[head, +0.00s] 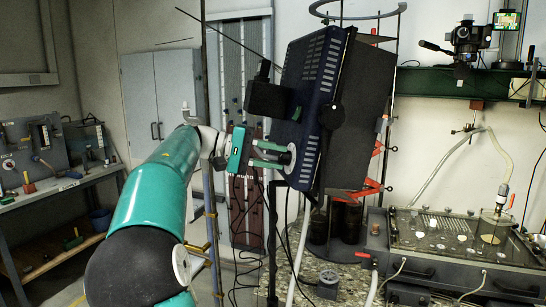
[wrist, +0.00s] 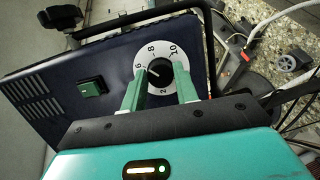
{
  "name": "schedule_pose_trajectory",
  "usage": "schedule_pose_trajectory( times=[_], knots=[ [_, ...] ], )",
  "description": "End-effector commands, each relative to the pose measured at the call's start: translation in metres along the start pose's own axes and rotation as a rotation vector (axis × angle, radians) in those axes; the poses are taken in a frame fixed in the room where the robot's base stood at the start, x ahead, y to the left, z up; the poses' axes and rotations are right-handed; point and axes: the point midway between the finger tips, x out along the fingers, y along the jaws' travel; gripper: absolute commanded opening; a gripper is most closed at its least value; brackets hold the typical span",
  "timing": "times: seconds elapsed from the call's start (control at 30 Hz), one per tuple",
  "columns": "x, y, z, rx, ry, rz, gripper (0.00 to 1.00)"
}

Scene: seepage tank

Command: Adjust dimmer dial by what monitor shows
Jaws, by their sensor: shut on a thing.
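The dimmer dial is a black knob (wrist: 160,71) on a white ring (wrist: 171,45) marked with numbers, of which 2, 6, 8 and 10 show. It sits on the dark blue lamp housing (wrist: 112,62). My gripper (wrist: 158,84) has its green fingers on either side of the knob and is shut on it. The knob's white pointer mark seems to face left, near 6; its exact reading is unclear. In the head view my gripper (head: 272,154) meets the tilted lamp housing (head: 312,105). A small monitor (head: 507,19) stands at the upper right, its reading too small to tell.
A green square switch (wrist: 93,87) is on the housing left of the dial. A clear-topped tank (head: 455,232) with hoses stands at the right. A workbench (head: 65,190) stands at the left. A thin upright pole (head: 208,150) stands close to my arm.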

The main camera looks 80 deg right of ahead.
Motion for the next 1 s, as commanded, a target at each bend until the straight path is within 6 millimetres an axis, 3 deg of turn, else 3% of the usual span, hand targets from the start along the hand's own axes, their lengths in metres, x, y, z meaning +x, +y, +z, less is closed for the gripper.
schedule_pose_trajectory(
  times=[0.07, 0.1, 0.2, 0.47, 0.63, 1.0],
  knots=[
    [-0.001, 0.000, -0.001, -0.001, 0.002, 0.000, 0.07],
    [-0.001, 0.000, -0.001, -0.001, 0.003, 0.000, 0.32],
    [-0.001, 0.000, -0.001, -0.001, 0.002, 0.000, 0.51],
    [0.000, 0.000, 0.000, -0.001, 0.001, 0.000, 0.52],
    [-0.010, 0.000, -0.001, 0.000, 0.003, 0.001, 0.52],
    [-0.086, -0.001, -0.001, 0.000, 0.004, 0.003, 0.52]
  ],
)
